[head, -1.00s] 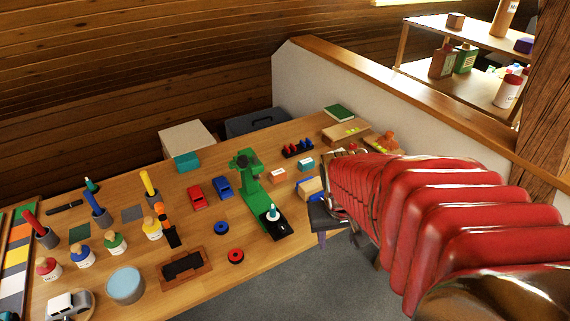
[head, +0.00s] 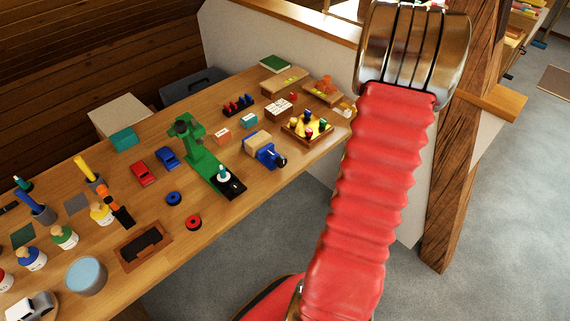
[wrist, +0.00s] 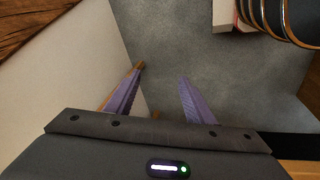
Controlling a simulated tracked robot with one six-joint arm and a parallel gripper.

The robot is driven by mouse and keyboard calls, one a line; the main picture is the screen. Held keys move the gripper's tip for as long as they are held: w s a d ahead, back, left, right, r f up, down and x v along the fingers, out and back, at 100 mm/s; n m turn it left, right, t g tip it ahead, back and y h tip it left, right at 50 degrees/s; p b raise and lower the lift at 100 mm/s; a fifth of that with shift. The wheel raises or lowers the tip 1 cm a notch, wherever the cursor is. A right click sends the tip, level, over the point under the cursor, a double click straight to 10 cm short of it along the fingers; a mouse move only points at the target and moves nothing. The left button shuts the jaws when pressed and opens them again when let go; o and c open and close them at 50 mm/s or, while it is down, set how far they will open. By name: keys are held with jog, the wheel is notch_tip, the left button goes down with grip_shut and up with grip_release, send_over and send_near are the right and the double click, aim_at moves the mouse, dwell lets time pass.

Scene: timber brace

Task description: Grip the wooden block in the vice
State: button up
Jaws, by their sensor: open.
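The blue vice (head: 270,157) stands near the front edge of the workbench (head: 225,235), right of the green stand. A pale wooden block (head: 256,141) sits at the vice's back side; I cannot tell whether the jaws press on it. My gripper (wrist: 162,72) shows in the wrist view with its two purple fingers apart and nothing between them. It points at grey floor beside a pale wall, away from the vice. In the head view my gripper is out of sight; neither vice nor block shows in the wrist view.
A green stand (head: 197,145) is left of the vice, and a tray with coloured pegs (head: 307,128) is right of it. A low partition (head: 265,40) runs behind the bench. A timber post (head: 455,170) stands at right. Open floor (head: 515,190) lies beyond it.

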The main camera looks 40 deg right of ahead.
notch_tip(320, 180, down, 8)
jog(key=r+n+t, duration=0.1)
jog(key=n+t, duration=0.1)
jog(key=t, duration=0.1)
jog(key=n+t+y, duration=0.4)
jog(key=n+t, duration=0.1)
jog(key=t, duration=0.8)
send_near(284, 164)
jog(key=s, duration=0.5)
jog(key=shift+a+r, duration=0.1)
jog(key=shift+a, duration=0.15)
jog(key=shift+w, duration=0.15)
jog(key=shift+w+a, duration=0.15)
jog(key=shift+w, duration=6.65)
jog(key=shift+c, duration=0.3)
